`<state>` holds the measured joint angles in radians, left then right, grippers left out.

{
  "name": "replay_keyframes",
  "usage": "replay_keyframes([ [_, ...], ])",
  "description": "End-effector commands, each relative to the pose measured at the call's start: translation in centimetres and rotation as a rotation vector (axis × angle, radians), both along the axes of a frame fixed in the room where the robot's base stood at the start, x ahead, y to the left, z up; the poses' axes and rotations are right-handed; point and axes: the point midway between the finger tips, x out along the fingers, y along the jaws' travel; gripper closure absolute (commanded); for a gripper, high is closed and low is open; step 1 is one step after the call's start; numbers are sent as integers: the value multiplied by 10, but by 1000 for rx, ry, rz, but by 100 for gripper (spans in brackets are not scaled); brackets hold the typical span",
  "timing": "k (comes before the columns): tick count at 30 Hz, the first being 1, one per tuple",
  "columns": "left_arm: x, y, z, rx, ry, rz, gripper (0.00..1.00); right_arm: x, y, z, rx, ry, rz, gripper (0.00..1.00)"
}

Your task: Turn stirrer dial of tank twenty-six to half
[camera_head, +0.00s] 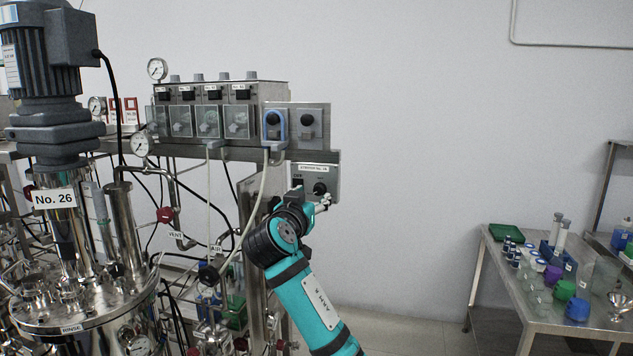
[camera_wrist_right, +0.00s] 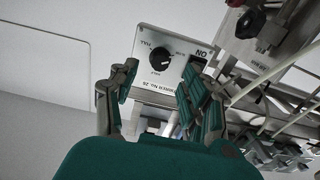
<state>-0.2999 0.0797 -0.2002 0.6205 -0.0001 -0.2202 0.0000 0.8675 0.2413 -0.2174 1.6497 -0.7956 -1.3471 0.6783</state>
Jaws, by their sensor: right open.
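The stirrer panel (camera_head: 331,171) is a grey metal box on the skid frame, and its label in the right wrist view (camera_wrist_right: 190,48) reads stirrer No. 26. Its black round dial (camera_wrist_right: 160,59) has markings around it, including FULL and what looks like HALF; the pointer's setting is too small to read surely. The dial also shows in the head view (camera_head: 320,188). My right gripper (camera_wrist_right: 157,92) is open and empty in front of the panel, its fingers spread short of the dial and apart from it. My left gripper is out of view.
The steel tank labelled No. 26 (camera_head: 120,295) with its grey motor (camera_head: 50,80) stands at left. A control box with several switches (camera_head: 215,110) and two more dial units (camera_head: 308,122) sit above the panel. A table with labware (camera_head: 545,318) stands at right.

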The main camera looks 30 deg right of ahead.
Motion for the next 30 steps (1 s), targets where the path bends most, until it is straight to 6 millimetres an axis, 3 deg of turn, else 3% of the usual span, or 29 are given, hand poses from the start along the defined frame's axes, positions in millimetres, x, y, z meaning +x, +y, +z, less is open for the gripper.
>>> replay_keyframes([
  [1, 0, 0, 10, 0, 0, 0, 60, 6, -8, 5, -3, 4, -4, 52],
  [9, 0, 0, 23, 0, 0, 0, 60, 27, -31, 2, -1, 1, 0, 52],
  [20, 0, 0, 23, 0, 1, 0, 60, 29, -34, 0, 0, -1, 1, 53],
  [30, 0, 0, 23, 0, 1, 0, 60, 29, -34, 0, -1, -1, 1, 98],
])
